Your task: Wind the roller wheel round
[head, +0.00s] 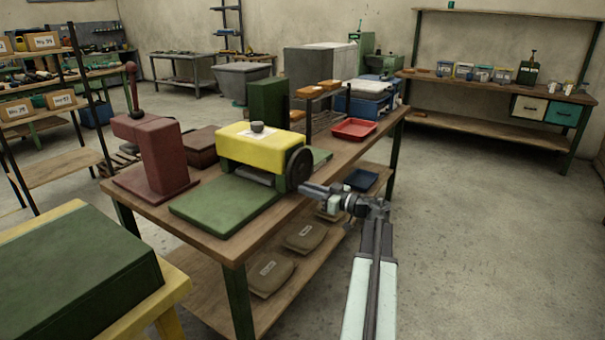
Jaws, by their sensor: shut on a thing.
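The sheet roller (248,152) stands on the wooden workbench, with a yellow top, green end housings and a green base plate (225,204) in front. Its dark round roller wheel (299,168) is on the right end, facing my arm. My gripper (308,190) reaches in from the right at the wheel's lower edge. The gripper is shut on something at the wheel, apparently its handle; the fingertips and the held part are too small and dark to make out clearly. My arm extends up from the bottom right.
A dark red press (155,155) stands left of the roller on the workbench (235,247). A red tray (354,129) lies behind. Sacks (270,275) lie on the lower shelf. A green-topped yellow table (172,290) is at bottom left. The floor at right (480,250) is clear.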

